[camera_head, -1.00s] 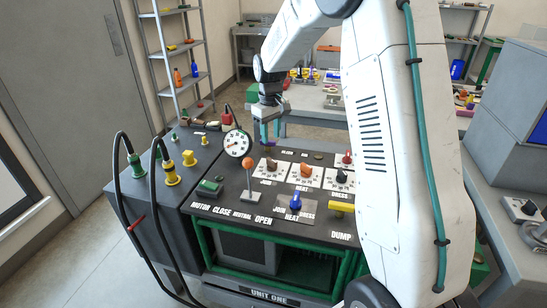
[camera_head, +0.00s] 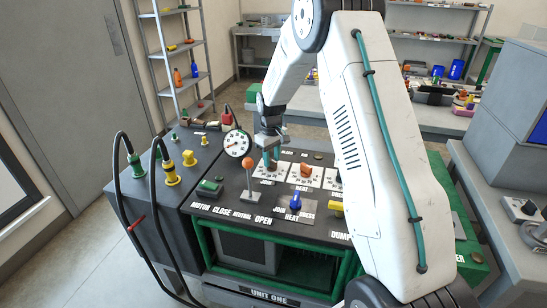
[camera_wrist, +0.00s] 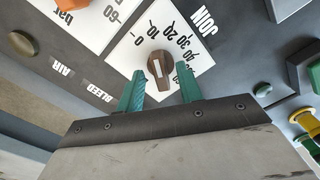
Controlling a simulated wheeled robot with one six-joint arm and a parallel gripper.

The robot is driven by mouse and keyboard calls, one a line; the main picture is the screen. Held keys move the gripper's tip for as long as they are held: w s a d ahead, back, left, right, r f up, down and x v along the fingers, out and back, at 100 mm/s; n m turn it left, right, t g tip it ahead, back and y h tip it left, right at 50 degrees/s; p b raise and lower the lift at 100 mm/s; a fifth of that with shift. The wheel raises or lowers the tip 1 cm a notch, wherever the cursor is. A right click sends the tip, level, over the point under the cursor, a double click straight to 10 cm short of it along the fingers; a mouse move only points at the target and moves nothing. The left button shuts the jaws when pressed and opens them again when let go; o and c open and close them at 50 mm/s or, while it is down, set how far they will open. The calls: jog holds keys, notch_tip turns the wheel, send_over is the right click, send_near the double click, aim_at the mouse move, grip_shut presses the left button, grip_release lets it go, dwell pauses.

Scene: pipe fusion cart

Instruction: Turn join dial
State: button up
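The join dial (camera_wrist: 159,71) is a brown knob with a pale slot on a white scale plate marked JOIN in the wrist view. My gripper (camera_wrist: 161,86) is open, with one teal finger on each side of the knob. The fingertips reach the knob's near part; I cannot tell whether they touch it. In the head view my gripper (camera_head: 270,160) is over the join plate (camera_head: 271,175) and hides the knob.
The orange heat dial (camera_head: 305,171) sits right of the join plate. An orange-topped lever (camera_head: 248,164) and a round gauge (camera_head: 237,143) stand to the left. A blue selector knob (camera_head: 296,202) is in front. Shelves and tables stand behind.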

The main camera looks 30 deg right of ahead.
grip_shut()
jog(key=m, duration=0.4)
jog(key=shift+d+m, duration=0.1)
jog(key=shift+m, duration=2.5)
jog(key=shift+r, duration=0.1)
